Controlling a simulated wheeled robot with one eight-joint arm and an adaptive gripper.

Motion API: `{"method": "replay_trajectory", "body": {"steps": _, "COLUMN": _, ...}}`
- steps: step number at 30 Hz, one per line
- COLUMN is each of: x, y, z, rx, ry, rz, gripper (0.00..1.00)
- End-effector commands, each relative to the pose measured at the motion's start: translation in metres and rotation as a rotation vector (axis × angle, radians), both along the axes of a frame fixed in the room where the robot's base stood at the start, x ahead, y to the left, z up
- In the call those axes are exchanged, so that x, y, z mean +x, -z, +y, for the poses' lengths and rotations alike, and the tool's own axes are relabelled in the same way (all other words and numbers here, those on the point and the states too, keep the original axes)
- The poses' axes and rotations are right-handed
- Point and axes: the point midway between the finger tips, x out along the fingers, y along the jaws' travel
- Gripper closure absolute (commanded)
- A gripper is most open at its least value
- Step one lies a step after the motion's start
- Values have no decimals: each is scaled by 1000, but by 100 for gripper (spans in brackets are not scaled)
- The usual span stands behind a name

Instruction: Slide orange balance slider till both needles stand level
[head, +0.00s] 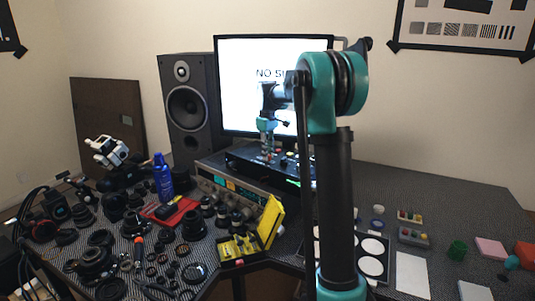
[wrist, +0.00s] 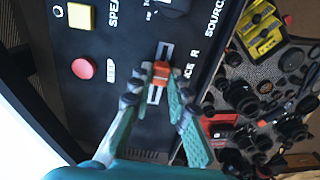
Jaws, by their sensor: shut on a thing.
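The orange balance slider (wrist: 161,73) sits in a pale slot on the black panel in the wrist view, with part of the slot showing on both sides of it. My gripper (wrist: 160,82) is shut on the slider, with one teal finger on each side. In the head view my gripper (head: 268,150) is down at the black unit (head: 245,163) in front of the monitor, and the slider is too small to make out there. No needles can be made out; a lit meter face (head: 231,186) shows small on the unit below.
A red button (wrist: 83,68) and a yellow square button (wrist: 80,16) lie on the panel near my gripper, with a dark knob (wrist: 172,6) above. Lens parts and a yellow case (head: 270,220) crowd the table in front. A speaker (head: 188,105) stands left of the monitor.

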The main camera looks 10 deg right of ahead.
Motion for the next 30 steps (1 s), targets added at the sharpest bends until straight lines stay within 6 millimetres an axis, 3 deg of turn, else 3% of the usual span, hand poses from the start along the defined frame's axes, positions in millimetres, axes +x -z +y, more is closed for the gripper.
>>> {"method": "replay_trajectory", "body": {"steps": 12, "x": -9, "y": 0, "z": -8, "rx": 0, "ry": 0, "rz": 0, "gripper": 100}}
{"method": "replay_trajectory", "body": {"steps": 13, "x": -9, "y": 0, "z": -8, "rx": 0, "ry": 0, "rz": 0, "gripper": 81}}
{"method": "replay_trajectory", "body": {"steps": 18, "x": -9, "y": 0, "z": -8, "rx": 0, "ry": 0, "rz": 0, "gripper": 62}}
{"method": "replay_trajectory", "body": {"steps": 30, "x": -8, "y": -9, "z": -8, "rx": 0, "ry": 0, "rz": 0, "gripper": 62}}
